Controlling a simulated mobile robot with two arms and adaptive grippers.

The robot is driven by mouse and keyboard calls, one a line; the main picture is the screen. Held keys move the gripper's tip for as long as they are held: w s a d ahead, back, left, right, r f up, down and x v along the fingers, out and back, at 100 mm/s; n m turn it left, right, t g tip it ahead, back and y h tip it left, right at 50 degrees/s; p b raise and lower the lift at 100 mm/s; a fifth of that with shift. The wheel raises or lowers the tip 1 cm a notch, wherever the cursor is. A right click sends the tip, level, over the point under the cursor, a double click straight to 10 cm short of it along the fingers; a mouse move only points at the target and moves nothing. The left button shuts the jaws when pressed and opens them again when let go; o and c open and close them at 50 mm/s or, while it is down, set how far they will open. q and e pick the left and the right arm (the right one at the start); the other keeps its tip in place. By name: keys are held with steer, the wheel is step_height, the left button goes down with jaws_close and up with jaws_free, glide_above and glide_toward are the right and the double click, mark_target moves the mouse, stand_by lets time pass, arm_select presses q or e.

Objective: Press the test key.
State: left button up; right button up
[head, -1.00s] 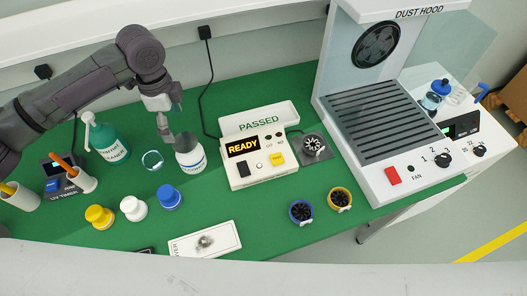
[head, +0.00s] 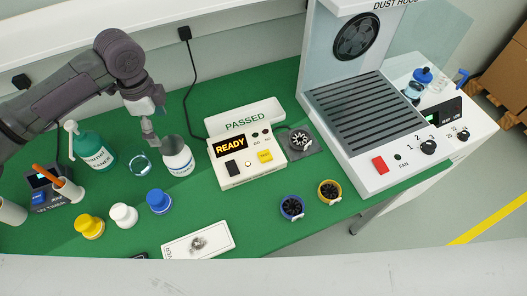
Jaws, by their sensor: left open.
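The tester (head: 246,172) is a white box on the green bench with a display reading "READY" and a raised panel reading "PASSED" behind it. Its yellow key (head: 265,156), with small lettering that looks like "TEST", is on the right of its top face; a black switch (head: 232,169) is on the left. A fan (head: 300,140) sits on a dark plate at the tester's right side. My left gripper (head: 151,139) is open, left of the tester, and overlaps the rim area of a white jar in the picture. It appears empty and is apart from the yellow key. My right gripper is not shown.
The white jar (head: 179,163) stands between my left gripper and the tester. Two ringed fans (head: 292,207) lie in front. The dust hood (head: 385,170) is at right.

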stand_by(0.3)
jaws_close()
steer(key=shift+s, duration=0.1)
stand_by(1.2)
